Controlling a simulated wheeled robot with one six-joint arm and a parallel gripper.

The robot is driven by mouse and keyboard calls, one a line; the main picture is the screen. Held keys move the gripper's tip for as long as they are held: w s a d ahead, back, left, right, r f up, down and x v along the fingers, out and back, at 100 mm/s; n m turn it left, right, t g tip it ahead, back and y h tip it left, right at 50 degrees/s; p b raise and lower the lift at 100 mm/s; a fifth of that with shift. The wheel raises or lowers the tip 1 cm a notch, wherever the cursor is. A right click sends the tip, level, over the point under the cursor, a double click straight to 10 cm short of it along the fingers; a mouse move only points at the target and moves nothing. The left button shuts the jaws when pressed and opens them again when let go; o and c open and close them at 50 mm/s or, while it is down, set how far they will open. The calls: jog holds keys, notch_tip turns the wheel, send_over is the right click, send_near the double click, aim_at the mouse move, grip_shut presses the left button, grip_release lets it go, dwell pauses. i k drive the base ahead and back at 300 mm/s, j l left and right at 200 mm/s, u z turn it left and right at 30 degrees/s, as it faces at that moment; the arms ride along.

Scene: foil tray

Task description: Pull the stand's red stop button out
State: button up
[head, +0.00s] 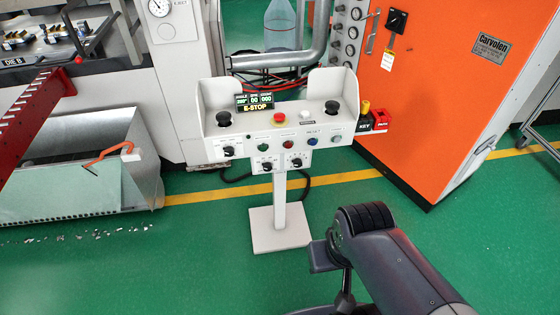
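The white control stand (215,130) stands upright on one post in the middle of the head view. Its red stop button (279,117) sits on a yellow collar near the middle of the console top. The small display (254,103) beside it reads E-STOP in yellow. From here I cannot tell whether the button is pressed in or out. My arm (390,255) reaches in from the lower right, below and to the right of the stand, apart from it. I cannot make out the gripper's fingers in this view.
Black mushroom knobs (223,117) and (332,108) flank the console top, with a white button (306,116) between. Dials and coloured buttons line its front. An orange cabinet (430,100) stands right, a metal scrap bin (140,180) left. Green floor (210,265) before the stand is clear.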

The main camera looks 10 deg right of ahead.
aim_at(279, 117)
jog(key=i, duration=1.25)
